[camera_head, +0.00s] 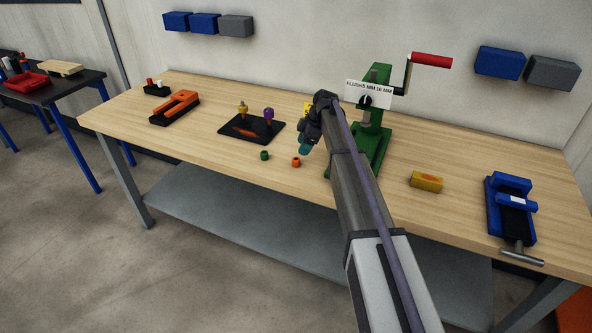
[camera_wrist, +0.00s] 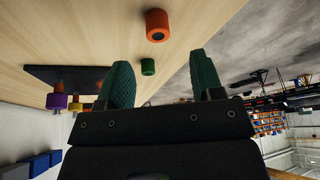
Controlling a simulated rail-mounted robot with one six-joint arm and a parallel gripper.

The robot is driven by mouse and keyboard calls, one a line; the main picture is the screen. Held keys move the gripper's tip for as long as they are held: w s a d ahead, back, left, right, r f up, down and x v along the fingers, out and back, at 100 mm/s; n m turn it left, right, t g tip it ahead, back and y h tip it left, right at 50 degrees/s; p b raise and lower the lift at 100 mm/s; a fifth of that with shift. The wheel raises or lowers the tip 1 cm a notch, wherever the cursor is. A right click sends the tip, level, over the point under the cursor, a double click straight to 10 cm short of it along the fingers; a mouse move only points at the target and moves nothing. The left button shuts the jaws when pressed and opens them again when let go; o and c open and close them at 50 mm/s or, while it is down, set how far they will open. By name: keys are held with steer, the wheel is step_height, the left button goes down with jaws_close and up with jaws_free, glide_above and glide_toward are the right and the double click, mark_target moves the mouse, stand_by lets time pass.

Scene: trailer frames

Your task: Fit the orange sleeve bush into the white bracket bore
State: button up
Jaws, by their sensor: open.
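The orange sleeve bush (camera_head: 296,162) stands on the wooden table near the front edge, just right of a green bush (camera_head: 264,155). In the wrist view the orange bush (camera_wrist: 157,27) shows its dark bore and lies beyond my fingertips, with the green bush (camera_wrist: 148,67) between the two fingers in the picture. My gripper (camera_head: 305,149) is above the table near the orange bush. Its teal fingers (camera_wrist: 160,63) are apart with nothing held. I cannot make out a white bracket; my arm hides part of the green press (camera_head: 374,140).
A black tray (camera_head: 231,136) holds a yellow-topped and a purple-topped tool. An orange-and-black fixture (camera_head: 175,108) stands at left. A yellow block (camera_head: 426,182) and a blue vice (camera_head: 511,207) stand at right. The press has a red-handled crank (camera_head: 431,60). The front left table is clear.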

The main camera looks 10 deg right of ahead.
mark_target(296, 159)
steer(key=shift+x, duration=0.85)
steer(key=shift+r, duration=0.1)
steer(key=b+x, duration=0.5)
steer(key=shift+w+d+f, duration=0.1)
steer(key=shift+w+f, duration=0.05)
steer(key=shift+f, duration=0.1)
steer(key=shift+r, duration=0.25)
steer(key=c, duration=1.1)
steer(key=shift+o, duration=0.2)
